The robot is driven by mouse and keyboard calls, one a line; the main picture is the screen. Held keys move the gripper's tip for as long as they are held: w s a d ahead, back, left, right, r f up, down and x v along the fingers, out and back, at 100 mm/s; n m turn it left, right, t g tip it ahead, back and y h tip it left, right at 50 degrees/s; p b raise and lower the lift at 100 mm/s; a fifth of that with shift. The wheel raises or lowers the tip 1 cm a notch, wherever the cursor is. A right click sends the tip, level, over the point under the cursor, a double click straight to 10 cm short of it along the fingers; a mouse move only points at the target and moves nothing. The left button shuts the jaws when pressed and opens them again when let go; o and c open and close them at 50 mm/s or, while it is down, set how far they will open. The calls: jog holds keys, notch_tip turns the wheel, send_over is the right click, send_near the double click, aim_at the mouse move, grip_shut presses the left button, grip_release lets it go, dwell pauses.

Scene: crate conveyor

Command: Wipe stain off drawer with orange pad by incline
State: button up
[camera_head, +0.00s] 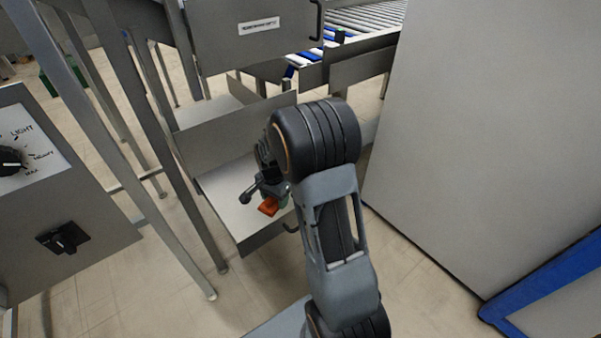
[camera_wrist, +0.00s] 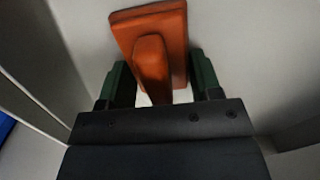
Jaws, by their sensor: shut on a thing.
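The orange pad (camera_wrist: 177,25) is a flat block with a raised orange handle. It shows in the wrist view between the green fingers of my gripper (camera_wrist: 160,85), which is shut on its handle. In the head view the pad (camera_head: 268,207) is at or just above the floor of the open drawer (camera_head: 222,190); I cannot tell whether it touches. My gripper (camera_head: 272,195) is inside the drawer, partly hidden by my arm. No stain shows on the visible drawer floor; part of that floor is hidden by my arm and the pad.
A closed upper drawer (camera_head: 225,40) with a label is above the open one. A roller conveyor (camera_head: 365,15) is behind. A panel with a dial (camera_head: 12,160) stands at left, and a large grey cabinet (camera_head: 480,130) at right. Metal legs (camera_head: 165,215) stand left of the drawer.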

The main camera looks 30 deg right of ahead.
jog(key=shift+s, duration=0.45)
notch_tip(320, 180, up, 3)
jog(key=shift+d+f+p, duration=0.1)
jog(key=shift+p, duration=0.75)
jog(key=shift+r+p, duration=2.3)
jog(key=shift+r, duration=0.45)
